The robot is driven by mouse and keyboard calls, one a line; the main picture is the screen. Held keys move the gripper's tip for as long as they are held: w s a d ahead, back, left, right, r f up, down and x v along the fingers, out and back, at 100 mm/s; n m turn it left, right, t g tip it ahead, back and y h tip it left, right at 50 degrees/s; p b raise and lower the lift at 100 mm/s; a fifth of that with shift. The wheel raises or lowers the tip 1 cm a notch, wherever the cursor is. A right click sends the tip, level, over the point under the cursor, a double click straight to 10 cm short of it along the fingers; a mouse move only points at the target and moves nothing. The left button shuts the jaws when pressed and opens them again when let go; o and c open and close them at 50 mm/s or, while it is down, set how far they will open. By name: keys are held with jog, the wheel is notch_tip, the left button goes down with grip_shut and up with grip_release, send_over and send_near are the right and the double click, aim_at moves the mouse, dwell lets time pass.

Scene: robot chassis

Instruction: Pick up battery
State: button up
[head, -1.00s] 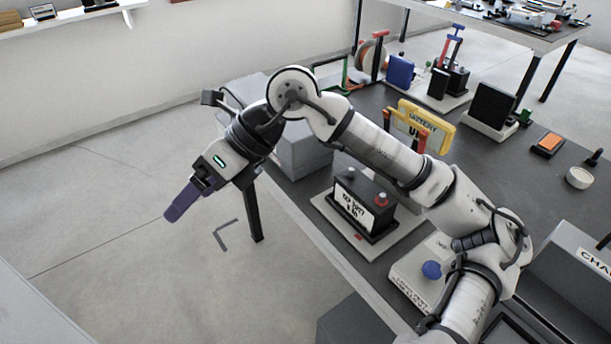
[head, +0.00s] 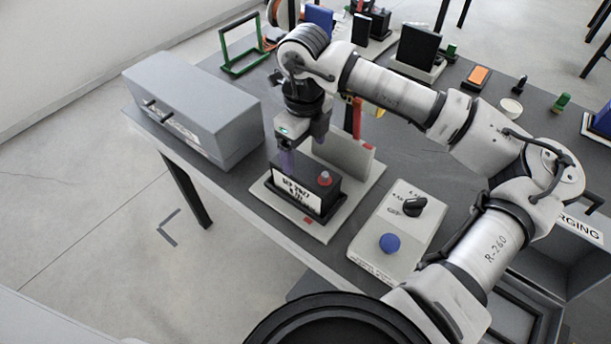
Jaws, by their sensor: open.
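The battery (head: 318,200) is a black box with a white printed label on its front and a red terminal on top. It sits upright on a white base plate (head: 345,215) near the table's front edge. My gripper (head: 300,155) points down over the battery's left rear part, with its purple fingers spread. One finger (head: 287,162) shows at the battery's back left, and it hides part of the battery's top. I cannot tell whether the fingers touch the battery. The second terminal is hidden.
A grey box (head: 195,105) with black handles stands to the left on the table (head: 235,180). A white control box (head: 400,225) with a blue button and a black knob stands to the right. A black panel (head: 417,48) and small items stand behind.

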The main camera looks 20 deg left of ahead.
aim_at(305, 167)
notch_tip(305, 167, down, 3)
jog(key=shift+f, duration=0.1)
jog(key=f+p, duration=0.2)
jog(key=f, duration=0.2)
jog(key=shift+s+d+f+p, duration=0.1)
jog(key=shift+s+f+p, duration=0.15)
jog(key=shift+p, duration=0.15)
jog(key=shift+f, duration=0.45)
grip_shut()
jog(key=shift+w+r, duration=0.1)
jog(key=shift+w, duration=0.05)
